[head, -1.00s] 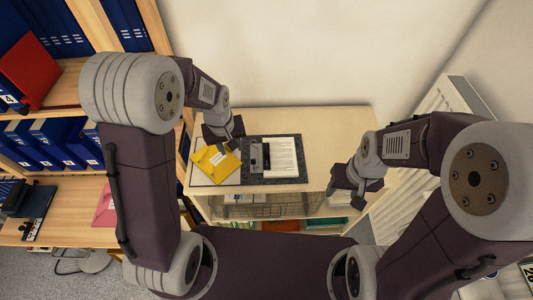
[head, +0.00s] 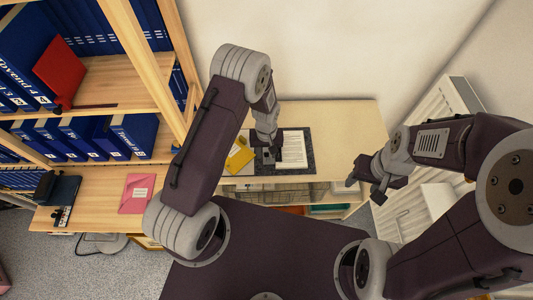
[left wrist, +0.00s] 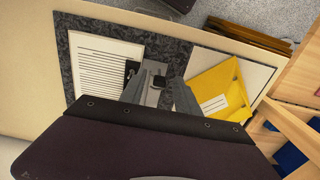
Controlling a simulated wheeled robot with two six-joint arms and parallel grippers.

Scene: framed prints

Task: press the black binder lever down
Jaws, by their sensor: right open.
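The open binder (head: 308,168) has a dark speckled cover and a white lined sheet. It lies on the pale cabinet top, and also shows in the left wrist view (left wrist: 172,52). Its metal mechanism sits beside the sheet, with a small black piece, likely the lever (left wrist: 158,82), in the left wrist view. My left gripper (head: 268,154) is over this mechanism and hides most of it in the head view. My right gripper (head: 364,184) is open and empty, to the right, off the cabinet's front edge.
A wire basket (head: 262,194) is below the cabinet top. Shelves with blue binders (head: 134,134) stand left. The cabinet top (head: 350,125) is clear right of the binder.

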